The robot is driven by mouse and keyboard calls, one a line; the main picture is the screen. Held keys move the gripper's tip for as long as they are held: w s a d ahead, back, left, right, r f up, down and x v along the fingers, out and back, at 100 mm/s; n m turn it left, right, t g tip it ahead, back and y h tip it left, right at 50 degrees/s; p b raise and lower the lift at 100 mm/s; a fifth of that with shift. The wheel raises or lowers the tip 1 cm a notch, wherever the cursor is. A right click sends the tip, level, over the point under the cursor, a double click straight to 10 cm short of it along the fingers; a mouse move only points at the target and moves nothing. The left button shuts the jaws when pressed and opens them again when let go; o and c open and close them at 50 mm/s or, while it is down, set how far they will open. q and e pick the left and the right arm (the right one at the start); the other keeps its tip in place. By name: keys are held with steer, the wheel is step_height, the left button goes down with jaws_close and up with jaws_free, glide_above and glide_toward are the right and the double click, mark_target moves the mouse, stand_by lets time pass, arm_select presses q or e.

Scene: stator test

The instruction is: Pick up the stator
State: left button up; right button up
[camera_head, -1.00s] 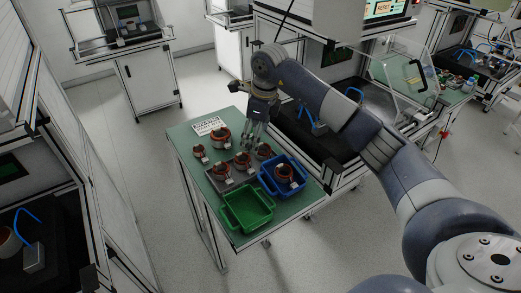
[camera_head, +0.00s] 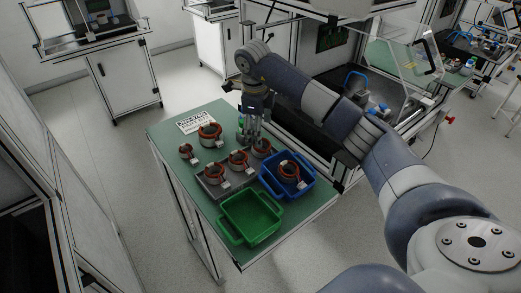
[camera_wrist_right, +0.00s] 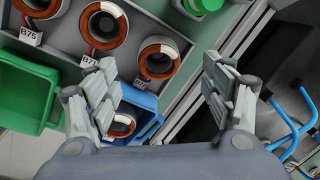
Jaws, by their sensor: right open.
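Several stators, orange-brown coil rings with white tags, are on the green-topped table (camera_head: 165,140). One stator (camera_head: 210,132) stands at the back by a printed sign, and a small one (camera_head: 186,150) is at the left. Others (camera_head: 238,160) sit on a grey tray, and one (camera_head: 288,170) lies in the blue bin. My right gripper (camera_head: 249,138) points down beside the rear right stator (camera_head: 262,149). In the right wrist view, its open, empty fingers (camera_wrist_right: 163,88) are spread, with a stator (camera_wrist_right: 158,57) appearing between and beyond them. My left gripper is not in view.
An empty green bin (camera_head: 250,217) stands at the table's front, next to the blue bin (camera_head: 274,187). A workstation with a clear guard (camera_head: 395,55) stands close along the table's right side. Open floor (camera_head: 100,150) lies to the left.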

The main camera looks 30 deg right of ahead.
mark_target(265, 152)
steer(key=f, duration=0.2)
steer(key=shift+s+d+f, duration=0.1)
steer(key=shift+d+f, duration=0.15)
steer(key=shift+f, duration=0.1)
steer(key=f+p, duration=0.1)
steer(key=f, duration=0.1)
steer(key=d+f+p, duration=0.1)
steer(key=f, duration=0.1)
steer(key=shift+f, duration=0.65)
steer(key=shift+r, duration=0.1)
steer(key=c, duration=1.4)
